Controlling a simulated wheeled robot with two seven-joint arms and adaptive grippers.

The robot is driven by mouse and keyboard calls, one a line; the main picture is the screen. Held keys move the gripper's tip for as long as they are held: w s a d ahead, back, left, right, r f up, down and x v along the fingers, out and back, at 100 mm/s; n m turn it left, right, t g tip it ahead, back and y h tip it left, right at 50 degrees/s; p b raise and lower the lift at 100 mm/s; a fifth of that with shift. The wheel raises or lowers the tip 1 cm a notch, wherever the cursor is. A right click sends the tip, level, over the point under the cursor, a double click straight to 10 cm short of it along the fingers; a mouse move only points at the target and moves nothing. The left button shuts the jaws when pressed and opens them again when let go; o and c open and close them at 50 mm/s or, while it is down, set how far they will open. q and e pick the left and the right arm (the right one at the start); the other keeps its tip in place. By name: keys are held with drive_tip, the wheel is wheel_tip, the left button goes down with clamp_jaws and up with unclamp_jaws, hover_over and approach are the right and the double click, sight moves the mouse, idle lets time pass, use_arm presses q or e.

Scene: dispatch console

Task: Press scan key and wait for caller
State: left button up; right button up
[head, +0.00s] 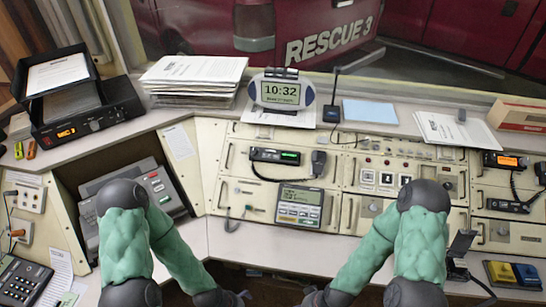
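A console unit with a lit pale-green screen and rows of small keys (300,206) sits in the middle of the sloped panel. Above it is a radio with a green display (275,156) and a handset on its right. An orange-lit radio (505,160) is at the right. Key labels are too small to read, so I cannot tell which key is scan. My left gripper (236,298) and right gripper (318,298) are low at the bottom edge, in front of the desk and apart from the panel. Both are dark and partly cut off, so their opening does not show.
A clock reading 10:32 (281,92) and a paper stack (193,78) stand on the ledge. A grey keyed machine (130,197) is at the left, a keypad phone (22,281) at lower left. Yellow and blue pedals (512,273) are at lower right. The desk strip (275,248) is clear.

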clamp_jaws()
idle(1.3)
